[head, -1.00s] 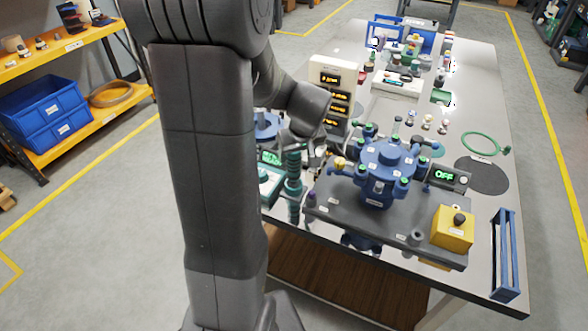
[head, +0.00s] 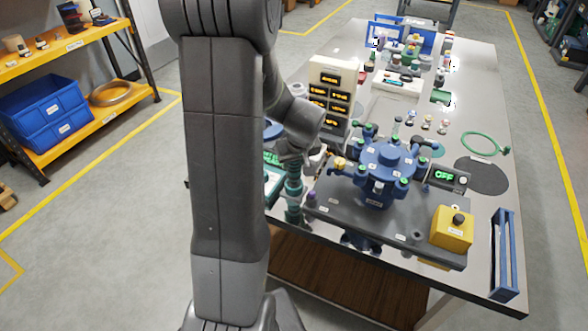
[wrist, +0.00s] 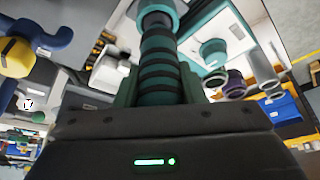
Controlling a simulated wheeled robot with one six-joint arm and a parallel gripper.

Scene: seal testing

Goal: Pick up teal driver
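The teal driver (head: 293,188) stands upright near the left edge of the workbench, its ribbed handle uppermost. In the wrist view, its teal and black banded handle (wrist: 159,60) runs up from between my gripper's fingers. My gripper (wrist: 160,92) is around the handle, with one teal finger on either side and no clear gap visible. I cannot tell whether the fingers press on it. In the head view, my gripper (head: 291,158) is at the driver's top, partly hidden by my arm.
A blue valve assembly (head: 386,170) on a dark plate stands close to the right of the driver. A display panel (head: 331,88) stands behind it. A yellow box (head: 452,228) and blue rack (head: 504,252) are farther right. My arm hides part of the bench's left side.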

